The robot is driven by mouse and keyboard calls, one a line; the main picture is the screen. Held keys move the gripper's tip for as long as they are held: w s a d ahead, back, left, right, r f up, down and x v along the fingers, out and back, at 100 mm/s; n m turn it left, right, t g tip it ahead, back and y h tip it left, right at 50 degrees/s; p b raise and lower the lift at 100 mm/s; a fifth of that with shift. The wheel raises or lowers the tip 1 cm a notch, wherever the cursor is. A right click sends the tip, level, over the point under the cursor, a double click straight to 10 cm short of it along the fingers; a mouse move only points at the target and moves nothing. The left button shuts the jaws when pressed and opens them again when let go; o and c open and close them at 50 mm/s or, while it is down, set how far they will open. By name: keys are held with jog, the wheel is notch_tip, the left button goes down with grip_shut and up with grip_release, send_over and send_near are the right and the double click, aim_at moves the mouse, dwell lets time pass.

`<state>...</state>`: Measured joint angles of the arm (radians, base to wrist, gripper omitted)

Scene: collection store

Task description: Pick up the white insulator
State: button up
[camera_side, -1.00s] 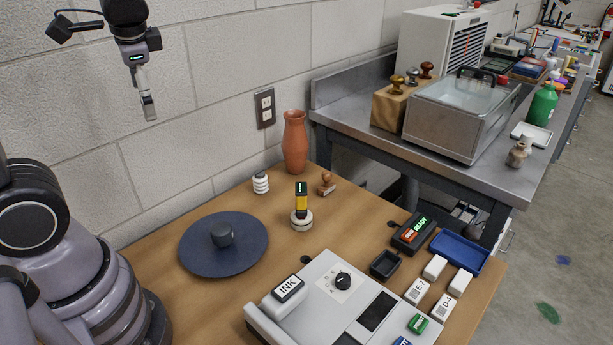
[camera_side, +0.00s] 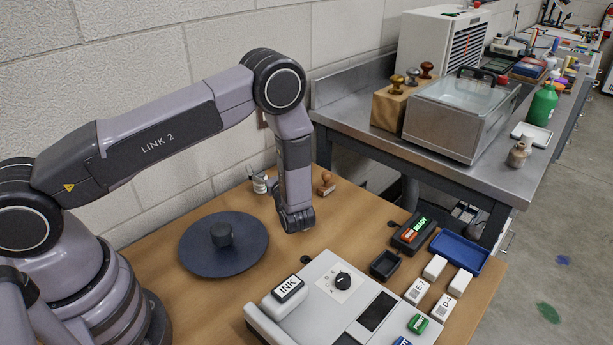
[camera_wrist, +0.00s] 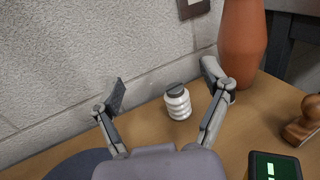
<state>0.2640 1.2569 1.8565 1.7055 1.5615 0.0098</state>
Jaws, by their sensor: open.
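The white insulator (camera_wrist: 179,103) is a small ribbed white piece with a dark top. It stands upright on the wooden table near the wall. In the wrist view it lies ahead of my gripper (camera_wrist: 166,88), between the lines of its two spread fingers and nearer the right one. My gripper is open and empty. In the side view the insulator (camera_side: 260,186) is partly hidden by my gripper (camera_side: 272,183), which is mostly behind my forearm. Whether a finger touches the insulator I cannot tell.
A terracotta vase (camera_wrist: 241,42) stands close behind the right finger. A wooden-handled stamp (camera_wrist: 303,122) and a device with a green display (camera_wrist: 273,167) are to the right. The block wall (camera_wrist: 60,60) is close on the left. A dark round plate (camera_side: 205,262) lies in front.

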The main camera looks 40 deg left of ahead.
notch_tip(320, 180, down, 9)
jog(key=shift+d+r, duration=0.1)
jog(key=x, duration=0.7)
jog(key=shift+w+a, duration=0.25)
jog(key=shift+c, duration=0.3)
jog(key=c, duration=1.3)
jog(key=shift+o, duration=0.2)
